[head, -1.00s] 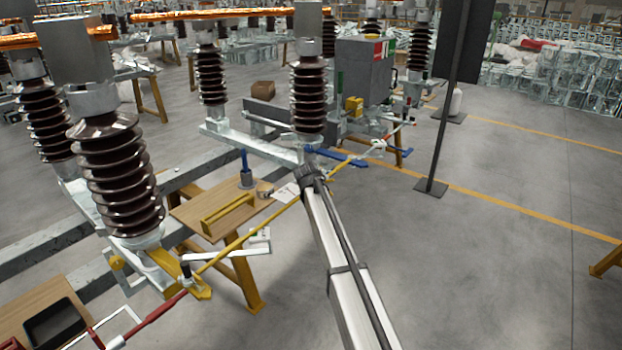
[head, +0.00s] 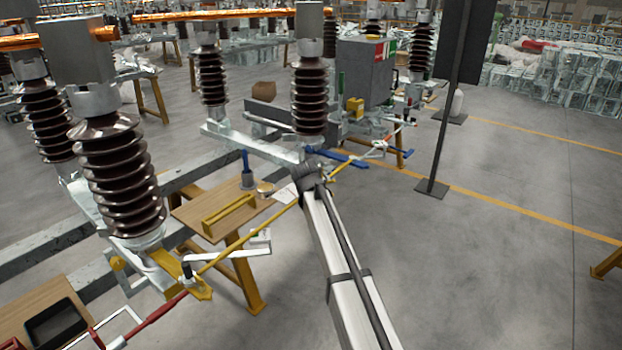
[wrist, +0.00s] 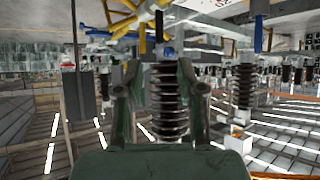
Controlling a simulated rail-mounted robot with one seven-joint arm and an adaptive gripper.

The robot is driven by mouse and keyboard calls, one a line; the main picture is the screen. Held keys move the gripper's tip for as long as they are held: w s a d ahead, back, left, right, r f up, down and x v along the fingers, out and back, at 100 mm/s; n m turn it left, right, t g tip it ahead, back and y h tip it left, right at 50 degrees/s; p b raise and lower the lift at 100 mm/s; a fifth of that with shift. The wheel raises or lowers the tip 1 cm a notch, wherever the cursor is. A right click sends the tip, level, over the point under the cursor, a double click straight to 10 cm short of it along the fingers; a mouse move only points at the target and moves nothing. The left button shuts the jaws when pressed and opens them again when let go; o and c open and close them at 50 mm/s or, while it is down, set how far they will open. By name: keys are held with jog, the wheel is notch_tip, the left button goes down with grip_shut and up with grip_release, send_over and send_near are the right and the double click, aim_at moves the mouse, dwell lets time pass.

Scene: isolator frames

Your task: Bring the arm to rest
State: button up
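My arm rises from the bottom of the head view as a long white link with a dark strap, ending in a dark joint beside the base of the middle brown insulator (head: 309,95). The head view does not show the gripper's fingers clearly. In the wrist view my gripper (wrist: 160,66) has its two green-grey fingers apart. Nothing is held between them. A ribbed brown insulator (wrist: 168,105) shows beyond the gap, and I cannot tell how far off it is. The wrist picture appears upside down.
A small wooden table (head: 180,213) with a yellow bracket and a blue-handled cup stands left of the arm. A yellow rod (head: 250,236) runs across near the joint. A grey box (head: 362,70) and a dark post (head: 448,110) stand further back. The floor at right is open.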

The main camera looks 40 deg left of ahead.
jog(key=shift+s+d+r, duration=0.2)
jog(key=shift+s+r, duration=0.05)
dwell(0.3)
